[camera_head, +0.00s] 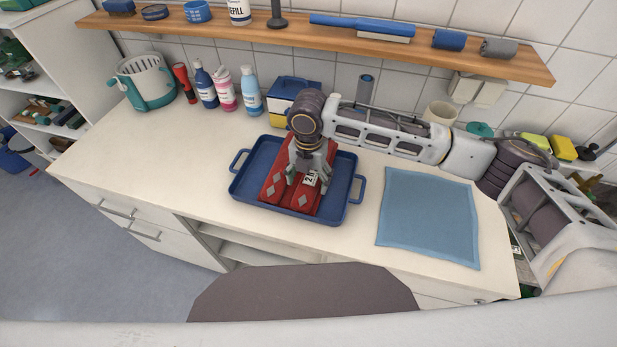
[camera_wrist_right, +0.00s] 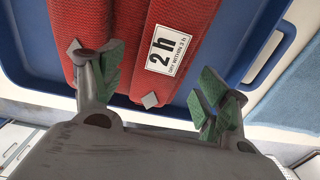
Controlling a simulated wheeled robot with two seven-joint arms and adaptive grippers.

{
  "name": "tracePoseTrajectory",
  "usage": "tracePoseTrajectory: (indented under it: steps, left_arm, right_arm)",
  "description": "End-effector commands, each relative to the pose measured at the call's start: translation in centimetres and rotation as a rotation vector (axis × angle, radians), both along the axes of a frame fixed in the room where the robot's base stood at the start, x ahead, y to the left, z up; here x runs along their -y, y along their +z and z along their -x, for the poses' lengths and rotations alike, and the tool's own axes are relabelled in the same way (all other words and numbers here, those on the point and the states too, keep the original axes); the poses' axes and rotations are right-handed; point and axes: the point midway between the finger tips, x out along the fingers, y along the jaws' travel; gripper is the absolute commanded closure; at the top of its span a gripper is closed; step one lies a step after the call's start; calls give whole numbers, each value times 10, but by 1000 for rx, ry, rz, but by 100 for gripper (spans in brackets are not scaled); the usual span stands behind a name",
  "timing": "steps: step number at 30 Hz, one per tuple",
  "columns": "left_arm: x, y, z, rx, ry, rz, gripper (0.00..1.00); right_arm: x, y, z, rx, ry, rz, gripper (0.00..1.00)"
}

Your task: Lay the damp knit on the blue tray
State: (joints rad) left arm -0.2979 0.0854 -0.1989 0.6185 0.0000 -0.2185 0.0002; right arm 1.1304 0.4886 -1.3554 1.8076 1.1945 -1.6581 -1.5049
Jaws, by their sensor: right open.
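The damp knit (camera_head: 272,183) is a folded red ribbed piece with grey diamonds and a white label reading "2 h". It lies inside the blue tray (camera_head: 345,187) on the counter. In the right wrist view the knit (camera_wrist_right: 190,25) lies flat in the tray (camera_wrist_right: 262,45), with the label between my fingers. My right gripper (camera_head: 308,180) is over the knit, fingers pointing down. In the right wrist view the gripper (camera_wrist_right: 155,90) has its green-padded fingers spread apart. I cannot tell whether they touch the knit. My left gripper is not in view.
A light blue cloth (camera_head: 430,215) lies flat right of the tray. Several bottles (camera_head: 226,90), a white and teal basket (camera_head: 147,80) and a blue and yellow box (camera_head: 282,105) stand behind. A wooden shelf (camera_head: 330,40) runs along the wall. The counter's left part is clear.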

Motion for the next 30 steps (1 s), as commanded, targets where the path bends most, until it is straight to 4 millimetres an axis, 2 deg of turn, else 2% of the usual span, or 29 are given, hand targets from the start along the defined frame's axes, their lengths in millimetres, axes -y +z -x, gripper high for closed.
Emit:
tracePoseTrajectory:
  steps: [8, 24, 30]
  left_arm:
    - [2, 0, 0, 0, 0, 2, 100]
    - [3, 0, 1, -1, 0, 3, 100]
    - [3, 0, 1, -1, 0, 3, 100]
  right_arm:
    - [-1, 16, 0, 1, 0, -2, 25]
    - [0, 92, -1, 3, 0, -2, 25]
    - [-1, 112, -1, 3, 0, -1, 25]
